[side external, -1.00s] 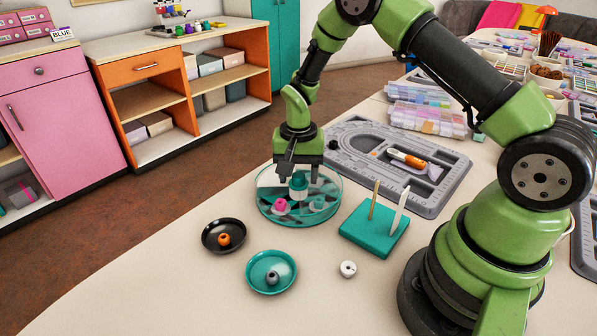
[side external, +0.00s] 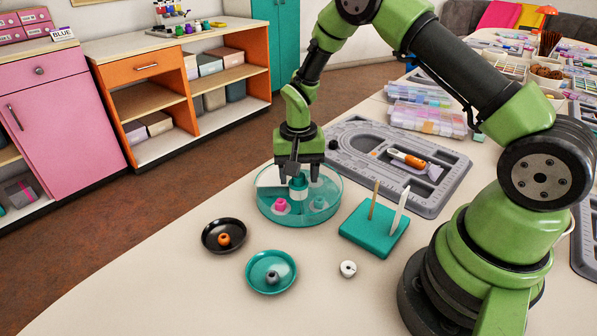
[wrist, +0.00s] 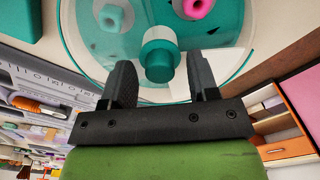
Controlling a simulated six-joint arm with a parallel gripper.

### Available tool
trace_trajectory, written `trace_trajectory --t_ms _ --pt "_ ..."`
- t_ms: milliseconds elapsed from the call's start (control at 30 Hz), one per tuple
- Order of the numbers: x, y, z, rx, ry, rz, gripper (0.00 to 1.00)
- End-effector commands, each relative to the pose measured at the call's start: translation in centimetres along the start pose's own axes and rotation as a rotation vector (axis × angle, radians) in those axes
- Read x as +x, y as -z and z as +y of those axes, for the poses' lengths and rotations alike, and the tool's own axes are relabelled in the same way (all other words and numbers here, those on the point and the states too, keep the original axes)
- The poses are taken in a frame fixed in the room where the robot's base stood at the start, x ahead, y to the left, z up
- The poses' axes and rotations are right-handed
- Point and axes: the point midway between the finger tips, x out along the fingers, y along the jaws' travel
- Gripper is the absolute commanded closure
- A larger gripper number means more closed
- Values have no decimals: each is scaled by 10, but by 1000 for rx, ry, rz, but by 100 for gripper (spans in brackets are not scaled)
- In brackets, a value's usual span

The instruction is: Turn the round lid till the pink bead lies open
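The round lid (side external: 327,188) is clear teal and sits on a round, divided box. A teal knob (side external: 299,187) with a pale band stands at its middle; it also shows in the wrist view (wrist: 158,60). The pink bead (side external: 281,204) lies in the box, front left of the knob, and shows bright at the top of the wrist view (wrist: 199,6). I cannot tell whether the lid covers it. My gripper (side external: 304,176) points down over the knob. In the wrist view its fingers stand apart on either side of the knob, with gaps.
A black dish (side external: 207,240) with an orange bead and a teal dish (side external: 254,279) with a grey bead stand in front. A white bead (side external: 348,269) lies nearby. A teal peg stand (side external: 367,240) is right of the box; a grey bead board (side external: 430,203) lies behind.

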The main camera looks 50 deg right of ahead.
Motion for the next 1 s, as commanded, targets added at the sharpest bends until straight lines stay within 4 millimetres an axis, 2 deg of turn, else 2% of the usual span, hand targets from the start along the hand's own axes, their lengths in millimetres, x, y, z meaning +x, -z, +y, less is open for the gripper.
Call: trace_trajectory --t_ms 267,367,700,833,1000 --pt "-1 0 0 1 0 0 45" --pt "-8 0 0 1 2 2 45" --pt "-72 1 0 1 3 4 45" --pt "-90 1 0 0 3 3 45" --pt "-99 0 0 0 0 1 45"
